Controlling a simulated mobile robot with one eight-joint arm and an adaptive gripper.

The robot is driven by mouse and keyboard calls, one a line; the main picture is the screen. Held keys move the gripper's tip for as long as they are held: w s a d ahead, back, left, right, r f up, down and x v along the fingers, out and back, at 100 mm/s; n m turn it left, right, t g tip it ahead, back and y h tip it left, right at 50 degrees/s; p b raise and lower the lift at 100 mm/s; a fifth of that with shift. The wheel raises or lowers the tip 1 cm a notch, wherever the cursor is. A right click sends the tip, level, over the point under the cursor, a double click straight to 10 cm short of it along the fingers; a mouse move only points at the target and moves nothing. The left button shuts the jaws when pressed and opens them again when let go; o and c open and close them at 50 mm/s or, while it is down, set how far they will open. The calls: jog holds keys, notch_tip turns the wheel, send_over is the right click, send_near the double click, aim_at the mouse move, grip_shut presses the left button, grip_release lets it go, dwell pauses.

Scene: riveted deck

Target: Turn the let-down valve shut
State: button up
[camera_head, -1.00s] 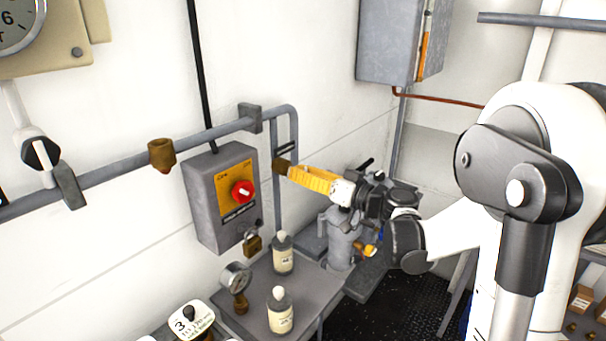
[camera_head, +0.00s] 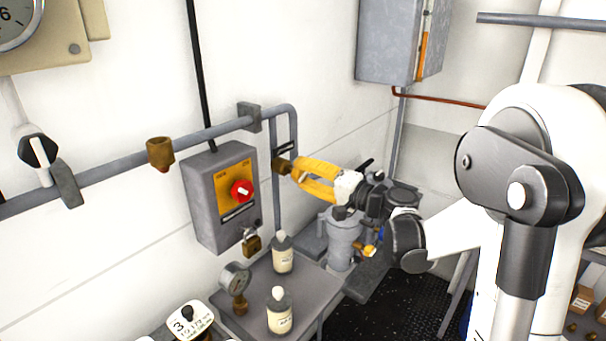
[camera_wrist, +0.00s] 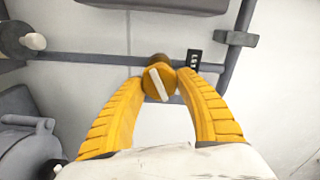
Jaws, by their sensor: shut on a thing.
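A brass valve (camera_head: 279,165) sits on the vertical grey pipe right of the red-knobbed switch box. In the head view the fingertips partly hide the valve.
A grey switch box (camera_head: 203,192) and a padlock (camera_head: 252,243) are left of the valve. Two bottles (camera_head: 282,254) (camera_head: 280,311) and a small gauge (camera_head: 235,279) stand on the bench below. A grey cabinet (camera_head: 388,40) hangs above right.

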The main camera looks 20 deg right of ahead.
jog(key=m, duration=0.5)
jog(key=shift+m, duration=0.3)
dwell(0.4)
jog(key=o, duration=1.2)
jog(key=shift+f, duration=0.1)
jog(key=v, duration=1.2)
